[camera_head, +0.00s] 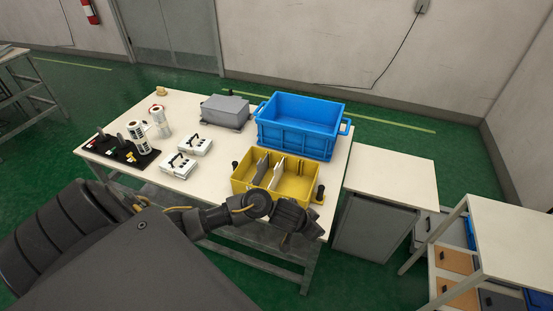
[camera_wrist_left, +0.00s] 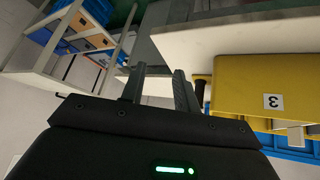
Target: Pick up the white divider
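The white divider (camera_head: 278,172) stands upright across the inside of a yellow bin (camera_head: 239,184) near the table's front right corner. A grey divider (camera_head: 261,169) stands to its left in the same bin. My left gripper (camera_wrist_left: 159,70) is open, its two fingers apart with nothing between them. In the head view its wrist is in front of the bin, past the table's front edge, apart from the divider. The yellow bin (camera_wrist_left: 240,80) also shows at the right of the left wrist view, with a label "3". My right gripper is not in view.
A blue crate (camera_head: 291,143) stands behind the yellow bin, and a grey box (camera_head: 225,111) is left of it. White boxes (camera_head: 178,166) and a black tray (camera_head: 120,155) lie further left on the table (camera_head: 205,170). A cabinet (camera_head: 391,175) stands right of the table.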

